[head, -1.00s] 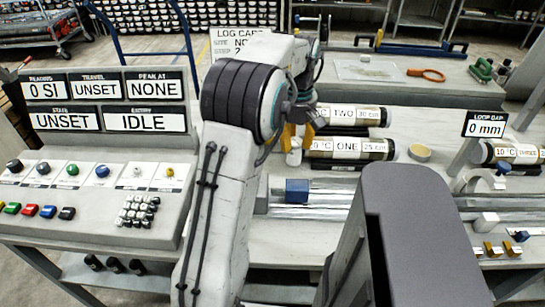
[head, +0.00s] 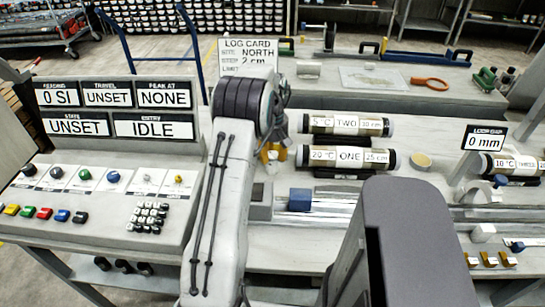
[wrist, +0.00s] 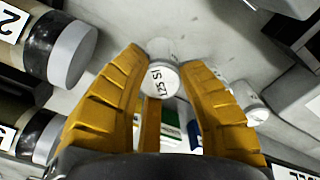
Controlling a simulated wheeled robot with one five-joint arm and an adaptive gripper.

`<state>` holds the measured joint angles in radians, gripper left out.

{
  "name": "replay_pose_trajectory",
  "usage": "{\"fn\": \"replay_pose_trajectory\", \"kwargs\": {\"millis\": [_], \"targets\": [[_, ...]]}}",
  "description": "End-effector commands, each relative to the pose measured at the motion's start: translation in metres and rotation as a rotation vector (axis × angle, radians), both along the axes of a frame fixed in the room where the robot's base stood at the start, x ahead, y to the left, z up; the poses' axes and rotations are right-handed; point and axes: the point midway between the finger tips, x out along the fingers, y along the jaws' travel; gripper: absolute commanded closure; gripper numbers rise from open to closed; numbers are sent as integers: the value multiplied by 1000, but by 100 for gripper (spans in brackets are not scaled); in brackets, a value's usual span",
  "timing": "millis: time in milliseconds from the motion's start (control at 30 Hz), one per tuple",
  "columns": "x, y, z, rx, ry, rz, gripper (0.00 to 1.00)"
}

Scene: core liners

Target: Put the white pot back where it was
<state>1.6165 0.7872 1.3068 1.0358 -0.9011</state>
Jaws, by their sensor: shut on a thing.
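My gripper (head: 273,153) shows as yellow fingers behind my arm, left of the core liners, in the head view. In the wrist view my gripper (wrist: 166,62) is shut on a white pot (wrist: 164,80) marked "125 SI", which sits between the fingertips. In the head view my arm and fingers mostly hide this pot. A second white pot-like cylinder (wrist: 250,104) lies just right of the right finger in the wrist view. I cannot tell the held pot's height above the bench.
Core liners TWO (head: 346,125) and ONE (head: 349,158) lie on black cradles right of my gripper. A blue block (head: 299,199) sits on a rail in front. The control console (head: 110,150) is at left, the log card (head: 248,55) behind.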

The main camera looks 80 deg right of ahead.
Motion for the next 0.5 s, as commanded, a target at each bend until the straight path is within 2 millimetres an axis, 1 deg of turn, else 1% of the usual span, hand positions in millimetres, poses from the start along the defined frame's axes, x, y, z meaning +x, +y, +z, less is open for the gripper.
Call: {"fn": "replay_pose_trajectory", "kwargs": {"millis": [200,500], "targets": [[0,0,-17,1,0,0,100],[0,0,-21,-1,0,0,100]]}}
